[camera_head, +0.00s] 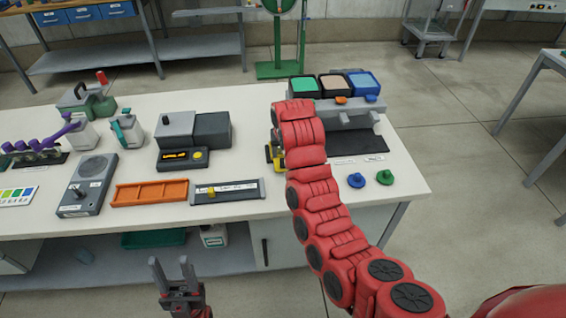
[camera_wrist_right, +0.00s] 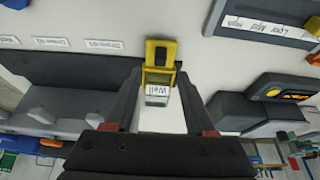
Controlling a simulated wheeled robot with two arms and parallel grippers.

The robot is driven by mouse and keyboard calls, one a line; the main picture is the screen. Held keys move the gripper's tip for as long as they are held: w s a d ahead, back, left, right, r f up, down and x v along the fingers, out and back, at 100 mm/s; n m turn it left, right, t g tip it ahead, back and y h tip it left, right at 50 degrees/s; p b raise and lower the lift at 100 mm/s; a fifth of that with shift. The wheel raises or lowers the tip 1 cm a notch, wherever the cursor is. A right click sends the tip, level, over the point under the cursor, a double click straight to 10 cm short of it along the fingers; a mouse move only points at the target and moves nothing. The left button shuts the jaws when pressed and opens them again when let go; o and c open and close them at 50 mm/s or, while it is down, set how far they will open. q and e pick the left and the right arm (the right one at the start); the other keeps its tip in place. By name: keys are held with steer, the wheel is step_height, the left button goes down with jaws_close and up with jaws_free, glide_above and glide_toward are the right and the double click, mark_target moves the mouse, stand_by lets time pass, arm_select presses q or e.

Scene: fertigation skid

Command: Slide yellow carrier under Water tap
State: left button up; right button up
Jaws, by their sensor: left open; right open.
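The yellow carrier (camera_wrist_right: 161,50) lies on the white bench top and holds a small clear vessel (camera_wrist_right: 157,98) with a label. In the head view only a bit of the carrier (camera_head: 275,157) shows beside my right arm. My right gripper (camera_wrist_right: 161,72) is open, with one finger on each side of the carrier and vessel; whether they touch cannot be told. My left gripper (camera_head: 177,268) is open and empty in front of the bench. A grey tap stand (camera_head: 353,120) carries green, tan and blue-topped tanks. I cannot tell which tap is Water.
Blue (camera_head: 356,180) and green (camera_head: 385,177) knobs lie right of my right arm. A grey slide rail (camera_head: 227,191), orange tray (camera_head: 150,193) and dark grey device (camera_head: 195,132) stand to the left. A dark strip (camera_wrist_right: 75,72) runs along the stand beside the carrier.

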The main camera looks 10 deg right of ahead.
mark_target(283, 161)
steer(key=p+x, duration=0.1)
steer(key=x, duration=0.5)
steer(key=shift+w+f, duration=0.1)
steer(key=shift+f, duration=0.15)
jaws_close()
stand_by(1.2)
